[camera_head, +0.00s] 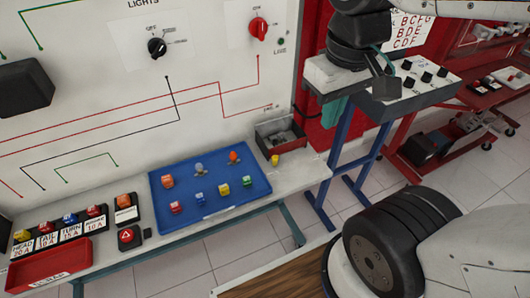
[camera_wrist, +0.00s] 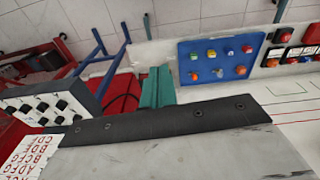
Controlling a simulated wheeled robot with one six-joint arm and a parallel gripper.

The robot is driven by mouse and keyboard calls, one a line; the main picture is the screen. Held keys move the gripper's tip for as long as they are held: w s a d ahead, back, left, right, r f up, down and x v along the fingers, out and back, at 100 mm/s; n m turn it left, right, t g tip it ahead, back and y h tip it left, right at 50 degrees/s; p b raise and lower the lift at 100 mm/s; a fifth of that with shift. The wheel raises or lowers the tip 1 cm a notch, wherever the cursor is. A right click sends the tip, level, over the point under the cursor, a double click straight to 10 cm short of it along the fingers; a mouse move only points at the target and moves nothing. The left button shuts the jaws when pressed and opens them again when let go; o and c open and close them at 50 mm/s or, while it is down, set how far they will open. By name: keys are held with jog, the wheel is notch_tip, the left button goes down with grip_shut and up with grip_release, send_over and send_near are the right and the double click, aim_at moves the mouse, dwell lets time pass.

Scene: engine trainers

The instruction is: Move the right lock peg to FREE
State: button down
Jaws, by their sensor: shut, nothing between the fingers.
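I cannot make out the right lock peg or a FREE marking in either view. My gripper (camera_head: 333,112) hangs at the upper middle of the head view, in front of the blue-legged stand with the knob box. Its teal fingers also show in the wrist view (camera_wrist: 157,87), pressed together with nothing held. In the head view they are partly hidden by the pale gripper body.
A knob box (camera_head: 400,88) stands right of my gripper. A wall panel has a black switch (camera_head: 157,47) and a red switch (camera_head: 258,28). Tiled floor lies below.

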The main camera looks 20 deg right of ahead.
jog(key=w+a+f+n+g+h, duration=0.1)
jog(key=w+f+n, duration=0.15)
jog(key=w, duration=0.65)
jog(key=w+a+f+n+g+h, duration=0.1)
jog(key=w+a+f+n, duration=0.3)
jog(key=w+f, duration=0.4)
jog(key=w+a+f+n+g+h, duration=0.1)
jog(key=w+a+f+n, duration=0.3)
jog(key=w+f, duration=0.4)
notch_tip(320, 180, down, 3)
jog(key=shift+r+n+h, duration=0.15)
jog(key=shift+n+h, duration=0.15)
jog(key=shift+n, duration=0.05)
jog(key=x, duration=1)
jog(key=d, duration=0.1)
jog(key=s+d, duration=0.1)
jog(key=shift+s+d, duration=0.3)
jog(key=shift+d, duration=0.1)
jog(key=shift+s+d, duration=0.25)
jog(key=shift+d, duration=0.05)
